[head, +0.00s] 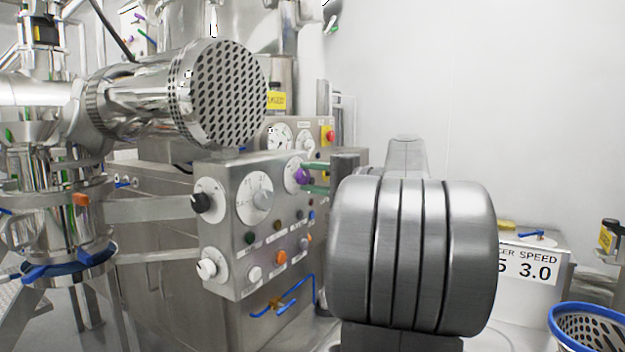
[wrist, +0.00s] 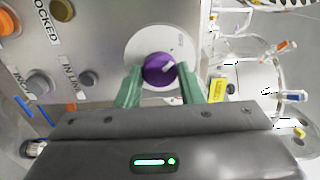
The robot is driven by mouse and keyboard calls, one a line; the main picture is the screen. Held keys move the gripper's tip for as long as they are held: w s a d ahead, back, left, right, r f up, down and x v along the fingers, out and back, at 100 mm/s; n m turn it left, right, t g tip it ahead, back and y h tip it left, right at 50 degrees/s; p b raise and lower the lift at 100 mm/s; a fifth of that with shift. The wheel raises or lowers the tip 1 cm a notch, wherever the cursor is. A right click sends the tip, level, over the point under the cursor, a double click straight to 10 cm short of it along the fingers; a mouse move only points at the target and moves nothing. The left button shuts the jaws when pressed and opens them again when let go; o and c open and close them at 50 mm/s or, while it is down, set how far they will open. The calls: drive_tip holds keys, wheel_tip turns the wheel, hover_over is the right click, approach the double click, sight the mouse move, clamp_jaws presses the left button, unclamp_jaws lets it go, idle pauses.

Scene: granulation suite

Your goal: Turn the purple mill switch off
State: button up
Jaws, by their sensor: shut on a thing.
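The purple mill switch (wrist: 156,71) is a round knob on a white dial plate (wrist: 150,42) in the wrist view. A white pointer mark on it points right and slightly up in that view. My gripper (wrist: 160,69) has its two green fingers on either side of the knob, shut on it. In the head view the purple mill switch (head: 302,176) shows at the right edge of the grey control panel (head: 232,235). The green fingers of my gripper (head: 311,177) reach it from the right, and my arm hides part of that area.
The panel also carries a black knob (head: 201,202), a white knob (head: 207,268), a round gauge (head: 255,194) and several small coloured buttons close by. A blue-handled valve (head: 283,304) sits below. A perforated steel drum (head: 226,95) overhangs the panel. A blue-rimmed basket (head: 588,313) stands at right.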

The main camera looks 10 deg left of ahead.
drive_tip(key=o, duration=1)
drive_tip(key=v, duration=1.4)
drive_tip(key=shift+a, duration=0.15)
drive_tip(key=x, duration=1.3)
drive_tip(key=shift+w+a, duration=0.15)
drive_tip(key=shift+a, duration=0.2)
drive_tip(key=shift+d, duration=0.15)
